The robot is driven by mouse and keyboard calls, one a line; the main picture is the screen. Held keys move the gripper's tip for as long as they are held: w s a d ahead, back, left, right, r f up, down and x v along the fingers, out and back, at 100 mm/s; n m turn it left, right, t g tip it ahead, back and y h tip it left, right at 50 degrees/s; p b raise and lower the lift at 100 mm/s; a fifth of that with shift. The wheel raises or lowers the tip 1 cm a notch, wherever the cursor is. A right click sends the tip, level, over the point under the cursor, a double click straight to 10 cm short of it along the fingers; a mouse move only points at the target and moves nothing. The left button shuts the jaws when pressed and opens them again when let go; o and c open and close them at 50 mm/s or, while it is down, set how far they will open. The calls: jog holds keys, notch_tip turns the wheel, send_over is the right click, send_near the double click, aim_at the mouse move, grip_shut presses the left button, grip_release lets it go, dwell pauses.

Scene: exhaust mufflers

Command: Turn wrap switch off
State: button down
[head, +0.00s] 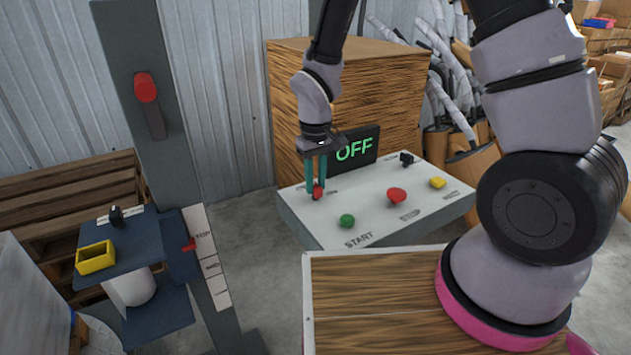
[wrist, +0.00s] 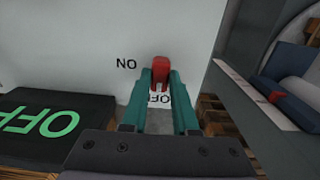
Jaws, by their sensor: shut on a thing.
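The wrap switch is a small red knob (head: 318,193) at the left back of the white control panel (head: 300,212). It also shows in the wrist view (wrist: 161,70), between labels reading "NO" and a partly hidden "OF…". My gripper (head: 316,180) reaches down onto the knob with its teal fingers. In the wrist view the fingertips (wrist: 160,78) are on either side of the knob, shut on it. The fingers hide part of the knob and its label. A dark display (head: 354,150) behind the panel reads "OFF" in green.
The panel also carries a green button (head: 347,221), a red mushroom button (head: 396,195), a yellow part (head: 438,183) and a black switch (head: 406,158). A wooden box (head: 400,100) stands behind.

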aim_at(316, 185)
jog(key=c, duration=0.7)
grip_release()
jog(key=shift+r, duration=0.15)
notch_tip(316, 185, up, 11)
jog(key=shift+f, duration=0.2)
jog(key=s+d+r+m+t+y, duration=0.1)
jog(key=d+r+m+t+y, duration=0.3)
jog(key=d+r, duration=0.95)
jog(key=s+d+r+m+t, duration=0.1)
jog(key=s+d+r+m, duration=0.1)
jog(key=r, duration=0.1)
jog(key=s+d+r+m+t+h, duration=0.1)
jog(key=s+d+r+m, duration=0.1)
jog(key=s+d+r, duration=0.1)
jog(key=s+d+r+m+t+h, duration=0.1)
jog(key=s+d+r, duration=0.1)
jog(key=s+r, duration=0.1)
jog(key=shift+s+d+r+m, duration=0.25)
jog(key=shift+d+r+m, duration=0.05)
jog(key=shift+r+m, duration=0.15)
